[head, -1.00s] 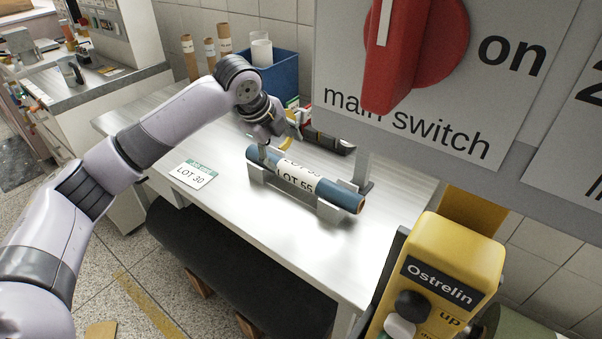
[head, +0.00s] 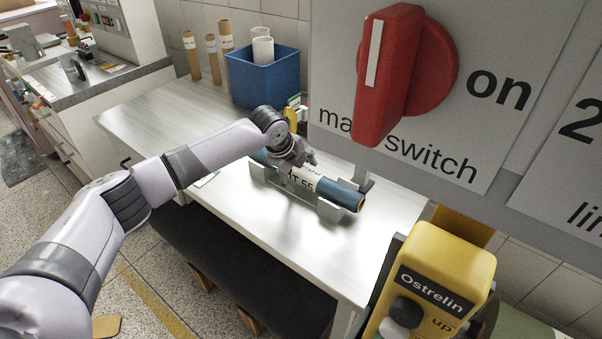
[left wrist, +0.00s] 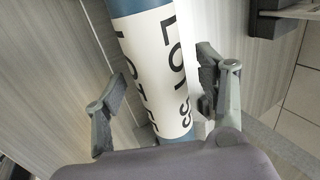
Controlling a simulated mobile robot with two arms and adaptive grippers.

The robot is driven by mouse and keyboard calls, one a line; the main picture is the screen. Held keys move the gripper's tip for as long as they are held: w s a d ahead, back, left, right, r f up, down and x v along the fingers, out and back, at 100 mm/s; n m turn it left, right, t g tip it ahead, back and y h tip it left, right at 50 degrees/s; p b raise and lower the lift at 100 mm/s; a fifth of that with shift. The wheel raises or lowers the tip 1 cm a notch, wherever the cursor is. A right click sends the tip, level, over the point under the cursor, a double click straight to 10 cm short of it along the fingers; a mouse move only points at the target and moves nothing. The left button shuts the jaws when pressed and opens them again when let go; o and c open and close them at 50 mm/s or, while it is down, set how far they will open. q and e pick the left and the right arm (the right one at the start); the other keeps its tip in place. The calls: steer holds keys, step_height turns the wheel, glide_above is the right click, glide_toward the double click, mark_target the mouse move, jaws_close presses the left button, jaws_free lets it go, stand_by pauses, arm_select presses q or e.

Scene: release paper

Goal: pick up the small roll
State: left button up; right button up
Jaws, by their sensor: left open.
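The small roll (head: 340,193) is blue with a white label reading LOT 55 and a brown core end. It lies in a metal cradle (head: 328,212) on the table. My left gripper (head: 298,168) is over the roll's middle and hides part of its label. In the left wrist view, the roll (left wrist: 158,70) runs between the two open fingers of my left gripper (left wrist: 160,100), one on each side. My right gripper is not in view.
A blue bin (head: 262,75) with white rolls and several brown tubes (head: 213,58) stand at the table's back. A grey main switch panel (head: 440,150) and a yellow Ostrelin control box (head: 435,285) fill the right. The table's left part (head: 150,110) is clear.

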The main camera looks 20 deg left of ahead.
arm_select(q)
jaws_close()
stand_by(0.8)
